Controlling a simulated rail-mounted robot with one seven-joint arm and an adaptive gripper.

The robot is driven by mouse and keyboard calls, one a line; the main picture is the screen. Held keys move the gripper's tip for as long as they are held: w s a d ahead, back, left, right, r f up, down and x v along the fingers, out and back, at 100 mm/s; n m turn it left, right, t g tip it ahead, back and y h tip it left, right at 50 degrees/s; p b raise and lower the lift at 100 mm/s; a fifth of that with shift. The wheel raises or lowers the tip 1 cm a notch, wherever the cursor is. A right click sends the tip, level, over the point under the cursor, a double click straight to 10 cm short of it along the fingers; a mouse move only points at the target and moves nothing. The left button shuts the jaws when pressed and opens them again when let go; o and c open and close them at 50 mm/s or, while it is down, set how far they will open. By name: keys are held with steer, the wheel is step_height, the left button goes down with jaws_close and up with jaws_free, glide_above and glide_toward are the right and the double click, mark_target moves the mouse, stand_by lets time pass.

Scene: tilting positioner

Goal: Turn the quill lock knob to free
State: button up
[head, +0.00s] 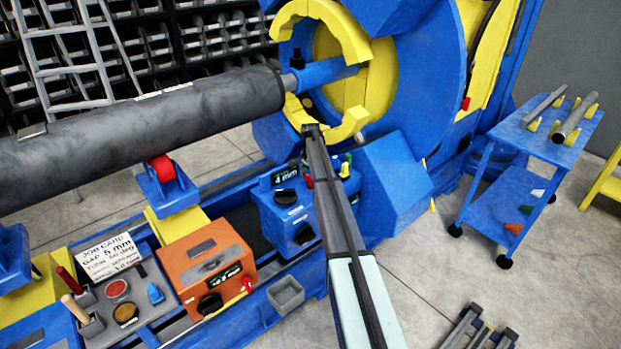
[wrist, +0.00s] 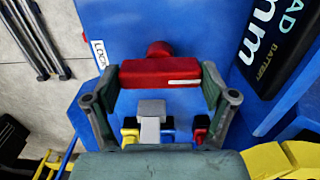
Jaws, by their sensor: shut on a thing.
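The red lock knob (wrist: 160,73) shows in the wrist view as a wide bar with a white stripe near its right end. It lies roughly level across the picture, on a blue face. My gripper (wrist: 160,84) has one finger at each end of the bar and is shut on it. A white label (wrist: 100,54), partly readable as "LOCK", sits left of the knob. Its other lettering is hidden. In the head view my arm reaches to the blue housing (head: 285,218) and hides much of the area around the knob.
A dark "mm" display (wrist: 270,38) is close on the knob's right. In the head view, a large grey roll (head: 150,125) runs leftward from the yellow ring clamp (head: 355,125). An orange box (head: 205,262) stands front left.

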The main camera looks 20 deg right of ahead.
steer(key=shift+f+n, duration=0.1)
steer(key=shift+n, duration=0.2)
steer(key=n+b, duration=0.1)
steer(key=n, duration=0.2)
steer(key=shift+n, duration=0.4)
steer(key=n+b, duration=0.1)
steer(key=n, duration=0.3)
steer(key=shift+n, duration=0.3)
steer(key=n+b, duration=0.1)
steer(key=n, duration=0.7)
steer(key=shift+n, duration=0.3)
steer(key=o, duration=1)
